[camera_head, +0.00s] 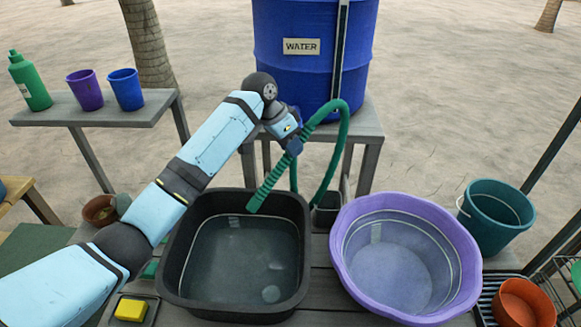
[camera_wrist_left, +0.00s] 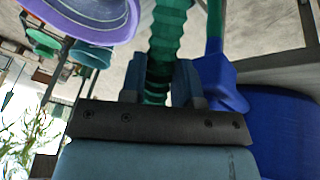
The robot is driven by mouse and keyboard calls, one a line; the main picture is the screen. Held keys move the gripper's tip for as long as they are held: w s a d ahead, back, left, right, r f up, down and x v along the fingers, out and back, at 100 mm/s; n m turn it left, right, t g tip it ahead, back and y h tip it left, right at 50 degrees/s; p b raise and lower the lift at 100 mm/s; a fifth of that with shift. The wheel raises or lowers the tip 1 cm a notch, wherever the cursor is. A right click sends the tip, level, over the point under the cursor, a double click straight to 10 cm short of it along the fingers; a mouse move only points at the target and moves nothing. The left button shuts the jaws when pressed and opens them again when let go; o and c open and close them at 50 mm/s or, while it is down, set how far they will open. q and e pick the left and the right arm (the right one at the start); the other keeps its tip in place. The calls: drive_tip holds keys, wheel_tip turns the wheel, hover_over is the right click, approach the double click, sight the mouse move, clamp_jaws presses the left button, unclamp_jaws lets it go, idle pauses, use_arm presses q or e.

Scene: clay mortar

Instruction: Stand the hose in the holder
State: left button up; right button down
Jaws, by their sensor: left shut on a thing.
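The green ribbed hose (camera_head: 273,180) arches beside the blue water barrel, and its free end hangs tilted over the black tub. My left gripper (camera_head: 295,137) is shut on the hose above that end. In the left wrist view the hose (camera_wrist_left: 168,38) runs between the two fingers of the gripper (camera_wrist_left: 160,80). A small dark square container (camera_head: 326,212), perhaps the holder, stands between the black tub and the purple basin. The hose's loop comes down close behind it. My right gripper is not in view.
The black tub (camera_head: 172,262) and purple basin (camera_head: 462,290) hold water. The blue barrel (camera_head: 310,75) stands behind on a stand. A teal bucket (camera_head: 495,215) and orange pot (camera_head: 525,303) are at right. Cups and a green bottle (camera_head: 30,82) stand on the left bench.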

use_arm(q)
wheel_tip(320, 180, up, 5)
drive_tip(key=shift+r, duration=0.2)
drive_tip(key=w+d+r+p, duration=0.4)
drive_tip(key=d+r+p, duration=0.1)
drive_tip(key=r+p, duration=0.2)
drive_tip(key=shift+w+d+r, duration=0.3)
drive_tip(key=shift+w+r, duration=0.05)
drive_tip(key=shift+w, duration=0.05)
idle(0.7)
